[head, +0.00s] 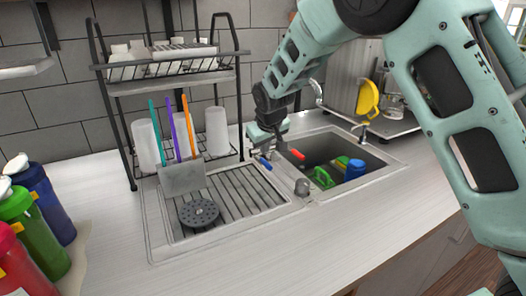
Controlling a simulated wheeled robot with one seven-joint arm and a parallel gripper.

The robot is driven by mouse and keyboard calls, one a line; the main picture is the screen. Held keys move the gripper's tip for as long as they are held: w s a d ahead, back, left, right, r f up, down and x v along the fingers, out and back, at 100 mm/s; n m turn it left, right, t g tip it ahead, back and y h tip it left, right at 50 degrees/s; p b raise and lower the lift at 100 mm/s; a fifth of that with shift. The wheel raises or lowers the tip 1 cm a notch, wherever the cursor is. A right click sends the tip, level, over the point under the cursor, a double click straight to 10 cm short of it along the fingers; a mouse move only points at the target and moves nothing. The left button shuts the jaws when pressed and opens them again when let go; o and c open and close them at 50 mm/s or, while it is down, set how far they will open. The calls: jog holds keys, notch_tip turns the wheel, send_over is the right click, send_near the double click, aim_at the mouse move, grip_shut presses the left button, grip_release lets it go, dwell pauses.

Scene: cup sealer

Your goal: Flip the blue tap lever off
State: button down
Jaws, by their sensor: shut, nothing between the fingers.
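The blue tap lever (264,163) shows at the back of the sink, left of the red tap lever (298,154). It slants down to the right. My gripper (267,146) is at the tap, just above and behind the blue lever, and it is shut with nothing in it. I cannot tell whether it touches the lever. My gripper and wrist hide most of the tap body.
The sink basin (375,159) to the right holds blue and green items. A drainboard (240,195) with a dark round strainer (198,212) lies left. A black dish rack (133,186) with cups stands behind it. Bottles (46,200) stand far left. The front counter is clear.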

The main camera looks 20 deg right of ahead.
jog(key=s+r+b, duration=0.1)
jog(key=s+r, duration=0.4)
jog(key=shift+s+b, duration=0.25)
jog(key=shift+b, duration=0.15)
jog(key=shift+d+r, duration=0.1)
